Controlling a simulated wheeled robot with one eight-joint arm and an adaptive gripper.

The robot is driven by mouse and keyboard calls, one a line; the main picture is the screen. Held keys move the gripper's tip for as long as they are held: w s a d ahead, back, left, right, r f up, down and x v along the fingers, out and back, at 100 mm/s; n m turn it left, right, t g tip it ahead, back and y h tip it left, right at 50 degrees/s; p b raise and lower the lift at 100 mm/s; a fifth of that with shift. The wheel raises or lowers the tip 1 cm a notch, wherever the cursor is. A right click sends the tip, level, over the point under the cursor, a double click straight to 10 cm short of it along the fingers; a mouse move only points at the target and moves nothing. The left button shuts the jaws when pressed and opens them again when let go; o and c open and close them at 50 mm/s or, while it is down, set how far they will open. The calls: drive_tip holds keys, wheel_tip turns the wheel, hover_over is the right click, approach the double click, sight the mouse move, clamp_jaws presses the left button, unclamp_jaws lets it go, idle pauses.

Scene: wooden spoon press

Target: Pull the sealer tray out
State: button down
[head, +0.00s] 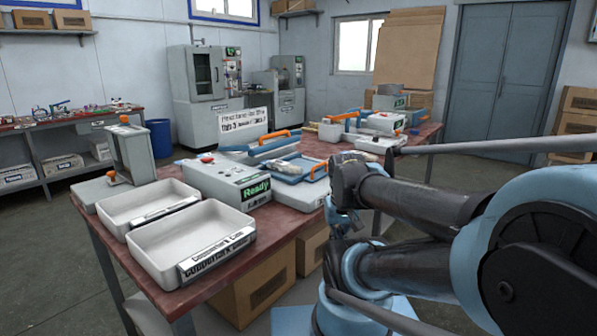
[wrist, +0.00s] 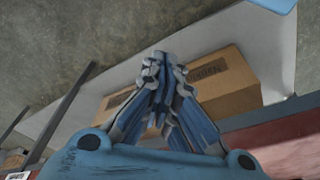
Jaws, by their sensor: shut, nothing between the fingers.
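The sealer (head: 232,180) is a grey box with a red button and a green "Ready" display, on the red-topped table. In the head view my gripper (head: 345,222) hangs at the table's right edge, apart from the handle and partly hidden by my arm.
Two white bins (head: 146,203) (head: 192,243) fill the table's near left end. A grey post device (head: 132,152) stands behind them. Cardboard boxes (wrist: 190,80) (head: 254,290) are below the table. More tools and another sealer-like machine (head: 382,122) stand farther back.

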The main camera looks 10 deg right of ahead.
drive_tip(key=c, duration=1.9)
unclamp_jaws()
drive_tip(key=shift+s+r, duration=0.2)
drive_tip(key=shift+r, duration=0.05)
drive_tip(key=shift+o, duration=1.1)
drive_tip(key=w+r+m, duration=0.2)
drive_tip(key=w+r, duration=0.4)
drive_tip(key=r, duration=0.2)
drive_tip(key=w+r+m, duration=0.2)
drive_tip(key=w+r, duration=0.4)
drive_tip(key=r, duration=0.3)
drive_tip(key=shift+d+r+y, duration=0.25)
drive_tip(key=shift+r+y, duration=0.05)
drive_tip(key=shift+y, duration=0.1)
wheel_tip(320, 180, up, 14)
drive_tip(key=m, duration=0.5)
hover_over(322, 164)
drive_tip(key=s+d, duration=0.2)
drive_tip(key=d, duration=0.1)
drive_tip(key=shift+g+y, duration=0.3)
drive_tip(key=shift+y, duration=0.1)
drive_tip(key=a+f, duration=0.1)
drive_tip(key=f, duration=0.4)
drive_tip(key=w+a+f, duration=0.1)
drive_tip(key=f, duration=0.5)
drive_tip(key=w+a+f, duration=0.1)
drive_tip(key=f, duration=0.4)
drive_tip(key=shift+w+f, duration=0.1)
drive_tip(key=shift+f, duration=0.1)
drive_tip(key=shift+d, duration=0.1)
